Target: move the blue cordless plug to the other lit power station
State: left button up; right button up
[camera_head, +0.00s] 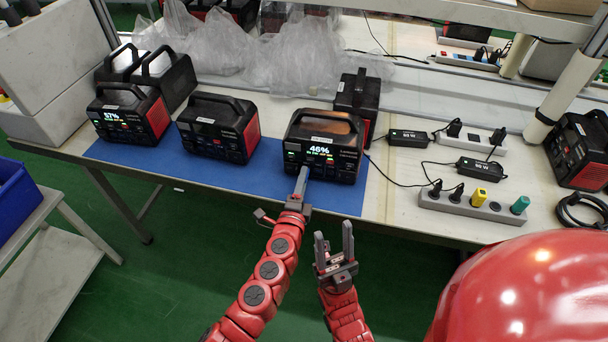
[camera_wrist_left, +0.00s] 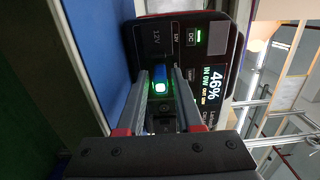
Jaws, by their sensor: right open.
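The lit power station reading 46% (camera_head: 325,143) stands at the right of the blue mat. My left gripper (camera_head: 302,174) reaches its front panel with its fingers close together. In the left wrist view, the blue plug (camera_wrist_left: 161,75), with a glowing end, is between the left gripper's fingers (camera_wrist_left: 161,90), which look shut on it, in front of that station's panel (camera_wrist_left: 190,50). The plug is hidden in the head view. The other lit power station, reading 57% (camera_head: 128,117), stands at the mat's left end. My right gripper (camera_head: 334,240) is open and empty, off the table's front edge.
An unlit power station (camera_head: 218,127) stands on the blue mat (camera_head: 262,182) between the two lit ones. Power strips (camera_head: 470,208) and black adapters with cables lie at the right. Plastic bags (camera_head: 285,62) lie behind.

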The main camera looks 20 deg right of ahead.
pick_arm(q)
grip_shut()
jog(key=shift+s+a, duration=0.1)
jog(key=shift+s, duration=0.1)
dwell(0.5)
jog(key=shift+s+a, duration=0.3)
jog(key=shift+s, duration=0.3)
jog(key=shift+p+v, duration=0.3)
jog(key=shift+v, duration=0.85)
jog(key=shift+a, duration=0.1)
